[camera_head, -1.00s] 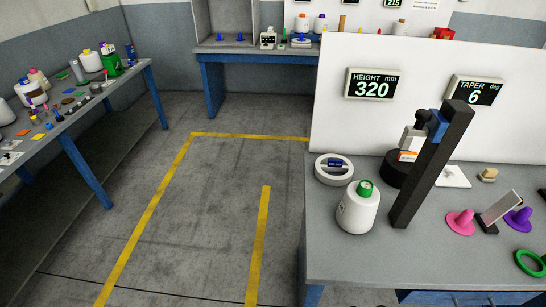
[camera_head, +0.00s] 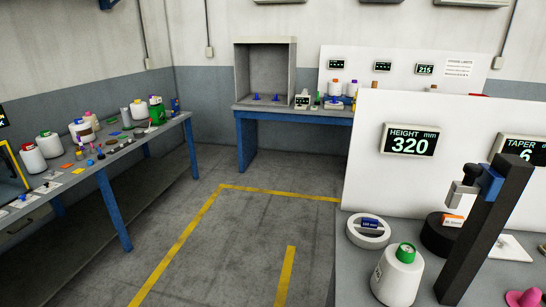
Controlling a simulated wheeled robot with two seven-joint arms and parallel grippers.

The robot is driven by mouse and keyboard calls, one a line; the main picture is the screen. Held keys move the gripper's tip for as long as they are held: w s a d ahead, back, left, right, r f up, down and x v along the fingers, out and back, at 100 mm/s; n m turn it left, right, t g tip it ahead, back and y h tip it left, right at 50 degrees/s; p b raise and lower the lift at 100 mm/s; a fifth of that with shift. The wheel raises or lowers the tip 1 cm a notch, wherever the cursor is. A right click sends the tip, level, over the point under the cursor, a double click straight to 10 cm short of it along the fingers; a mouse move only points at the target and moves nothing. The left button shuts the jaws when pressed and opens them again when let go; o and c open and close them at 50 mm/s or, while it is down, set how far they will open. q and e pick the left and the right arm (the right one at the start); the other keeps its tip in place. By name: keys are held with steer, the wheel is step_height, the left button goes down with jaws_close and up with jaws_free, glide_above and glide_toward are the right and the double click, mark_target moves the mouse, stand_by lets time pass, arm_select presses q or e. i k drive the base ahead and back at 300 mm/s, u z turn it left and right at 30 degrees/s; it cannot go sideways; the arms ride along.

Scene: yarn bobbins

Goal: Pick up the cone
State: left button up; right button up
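Several white yarn cones are in view, and I cannot tell which one the task means. The nearest, a white cone with a green top (camera_head: 398,274), stands upright on the right bench beside a black measuring post. More white cones, such as one with a green top (camera_head: 33,158) and one with a red top (camera_head: 49,144), stand on the left bench. Neither of my grippers is in view.
The left bench (camera_head: 92,171) is crowded with small items. The grey floor between the benches, with yellow lines (camera_head: 180,248), is clear.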

mark_target(395, 280)
steer(key=z, duration=1.4)
